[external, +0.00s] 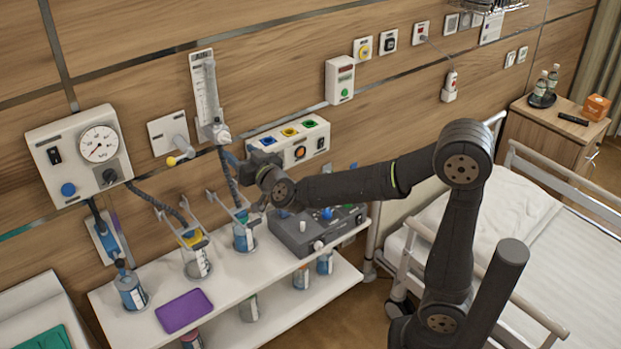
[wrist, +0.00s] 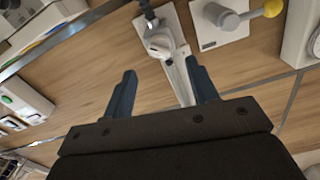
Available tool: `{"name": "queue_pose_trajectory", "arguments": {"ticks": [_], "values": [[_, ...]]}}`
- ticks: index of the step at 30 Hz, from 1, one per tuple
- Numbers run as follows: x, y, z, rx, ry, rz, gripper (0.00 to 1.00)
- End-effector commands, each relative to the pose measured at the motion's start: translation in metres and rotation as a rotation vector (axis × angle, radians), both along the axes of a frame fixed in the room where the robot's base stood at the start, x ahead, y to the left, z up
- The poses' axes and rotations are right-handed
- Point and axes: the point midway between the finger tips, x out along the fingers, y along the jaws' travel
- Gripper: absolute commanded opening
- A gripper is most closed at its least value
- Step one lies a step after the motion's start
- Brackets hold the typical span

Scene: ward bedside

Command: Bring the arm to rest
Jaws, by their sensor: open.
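My gripper (wrist: 162,88) shows in the wrist view with its two dark blue fingers spread wide and nothing between them. Beyond the fingers is the wood-panelled wall with a white flowmeter (wrist: 172,62) mounted on it. In the external view my arm reaches left from its base at the lower right, and my gripper (external: 240,165) is near the wall below the flowmeter (external: 208,95). The fingers are small and partly hidden there by the wrist, so their gap to the wall fittings cannot be told.
A shelf (external: 130,325) below holds several jars, a purple tray (external: 184,311) and a grey device (external: 318,228). A white box with coloured buttons (external: 290,143) is close behind my wrist. A gauge panel (external: 80,155) hangs left. A bed (external: 570,260) stands right.

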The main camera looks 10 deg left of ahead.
Motion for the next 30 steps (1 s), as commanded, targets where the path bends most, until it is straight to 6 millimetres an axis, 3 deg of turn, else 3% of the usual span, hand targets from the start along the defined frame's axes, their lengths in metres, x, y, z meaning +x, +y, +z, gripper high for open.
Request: {"name": "queue_pose_trajectory", "arguments": {"ticks": [16, 30], "values": [[-0.074, -0.073, 0.001, 0.002, 0.000, 0.004, 0.53], [-0.009, -0.010, -0.001, -0.002, -0.001, -0.004, 0.53]]}}
